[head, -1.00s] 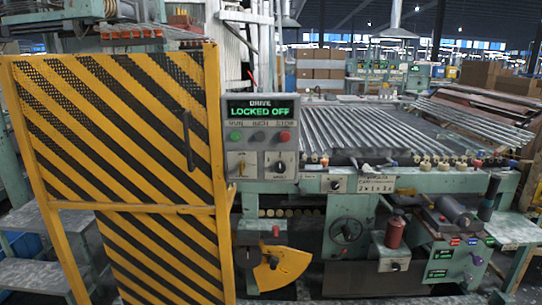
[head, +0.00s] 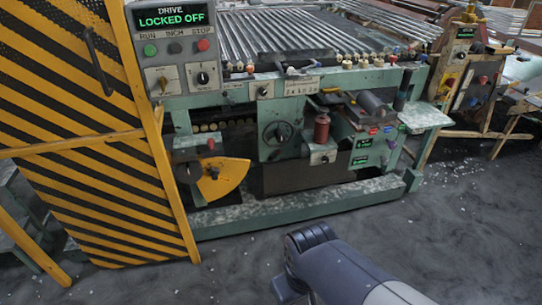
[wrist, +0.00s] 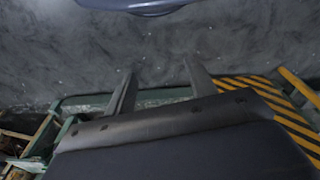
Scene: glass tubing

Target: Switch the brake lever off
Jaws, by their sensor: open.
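In the head view a short lever with a red knob (head: 210,144) stands at a yellow quarter-round plate (head: 224,178), low on the green machine (head: 200,104) beside the striped gate. I cannot read a label that names it the brake lever. A green display (head: 171,17) reads "DRIVE LOCKED OFF". My gripper (wrist: 158,70) shows in the wrist view with its two fingers apart and nothing between them, over the grey floor. It is away from the lever. My arm shows at the bottom of the head view, in front of the machine.
A yellow and black striped gate (head: 75,130) stands at the left. A handwheel (head: 277,133), a red cylinder (head: 321,128) and a small panel (head: 375,145) are on the machine front. A low green rail (head: 290,203) runs along its foot. The floor (head: 440,230) before it is clear.

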